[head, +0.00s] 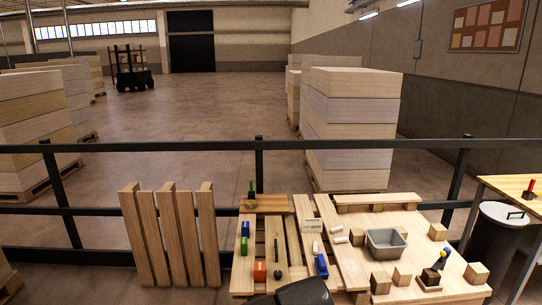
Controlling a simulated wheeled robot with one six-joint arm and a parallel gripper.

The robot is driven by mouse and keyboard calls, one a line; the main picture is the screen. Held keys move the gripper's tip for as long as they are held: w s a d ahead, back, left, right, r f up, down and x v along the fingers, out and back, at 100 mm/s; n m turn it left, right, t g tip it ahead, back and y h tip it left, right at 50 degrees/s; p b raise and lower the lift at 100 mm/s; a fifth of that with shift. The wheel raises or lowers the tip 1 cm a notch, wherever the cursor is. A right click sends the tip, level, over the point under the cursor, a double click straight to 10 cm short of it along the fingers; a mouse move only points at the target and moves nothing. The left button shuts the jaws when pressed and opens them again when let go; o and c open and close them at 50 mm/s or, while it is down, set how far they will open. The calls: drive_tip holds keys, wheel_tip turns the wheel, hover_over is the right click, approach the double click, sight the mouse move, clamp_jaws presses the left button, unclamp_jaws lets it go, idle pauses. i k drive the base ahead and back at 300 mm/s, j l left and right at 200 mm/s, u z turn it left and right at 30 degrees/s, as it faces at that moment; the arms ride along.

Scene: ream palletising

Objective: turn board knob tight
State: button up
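No part is plainly a board knob, and several small fittings could be it. A dark upright piece with a green top (251,188) stands on an orange-brown board (272,203) at the back left of the pallet. A thin black rod with a rounded dark end (277,272) lies on the slats at front. A dark brown block (430,278) with a small knob-like top sits at the front right, beside a blue and yellow piece (443,257). A dark rounded part of my arm shows at the bottom edge. My gripper's fingers are not visible.
A grey tray (372,249) sits among wooden blocks on the pallet (345,225). Blue, green, orange and white small items lie on the slats. A slatted wooden panel (140,240) leans at left. A black railing (150,146) runs behind. A dark bin (490,245) stands at right.

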sight(278, 273)
drive_tip(key=i+j, duration=0.3)
drive_tip(key=i, duration=0.15)
drive_tip(key=i+j, duration=0.25)
drive_tip(key=i, duration=0.2)
